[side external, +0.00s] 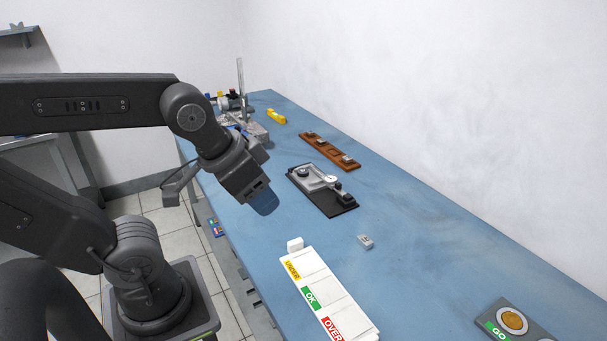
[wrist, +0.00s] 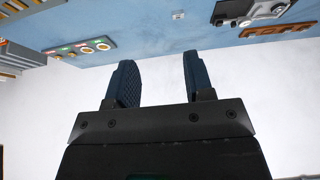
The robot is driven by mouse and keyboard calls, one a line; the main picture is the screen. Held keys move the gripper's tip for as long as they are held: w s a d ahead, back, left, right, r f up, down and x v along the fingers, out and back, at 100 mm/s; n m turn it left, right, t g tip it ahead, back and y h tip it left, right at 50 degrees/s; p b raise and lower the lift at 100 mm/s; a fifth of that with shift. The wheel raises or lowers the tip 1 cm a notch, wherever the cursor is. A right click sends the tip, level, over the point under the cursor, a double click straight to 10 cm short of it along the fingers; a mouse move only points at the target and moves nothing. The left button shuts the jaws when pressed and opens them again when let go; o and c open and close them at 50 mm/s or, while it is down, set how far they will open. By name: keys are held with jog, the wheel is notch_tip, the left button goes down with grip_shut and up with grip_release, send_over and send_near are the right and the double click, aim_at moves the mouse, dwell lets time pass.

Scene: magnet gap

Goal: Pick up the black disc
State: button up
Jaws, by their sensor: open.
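In the side external view a small dark round piece (side external: 303,172) sits at the far end of the gauge fixture (side external: 335,205); I cannot tell for certain whether it is the black disc. The fixture has a black base, a grey plate and a round dial. My gripper (side external: 265,203) is above the blue table, left of the fixture, with its blue fingers tilted downward. In the wrist view my gripper (wrist: 158,62) is open, with nothing between its two fingers. The fixture (wrist: 250,10) shows partly at the top right there.
A brown wooden rack (side external: 330,151) with grey pieces lies behind the fixture. A small grey block (side external: 365,241) lies in front of it. A white tray (side external: 335,287) marked UNDER, OK and OVER is nearer. A GO panel (side external: 512,322) is at lower right.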

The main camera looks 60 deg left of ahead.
jog(key=w+a+r+n+g, duration=0.1)
jog(key=w+a+r+n, duration=0.15)
jog(key=w, duration=0.35)
jog(key=w+a+r+n, duration=0.2)
jog(key=w+a+r, duration=0.15)
jog(key=w, duration=0.25)
jog(key=n+g, duration=0.4)
jog(key=n, duration=1)
send_over(303, 171)
notch_tip(303, 171, down, 18)
jog(key=shift+m, duration=0.35)
notch_tip(303, 171, down, 14)
jog(key=shift+r, duration=0.2)
jog(key=c, duration=0.7)
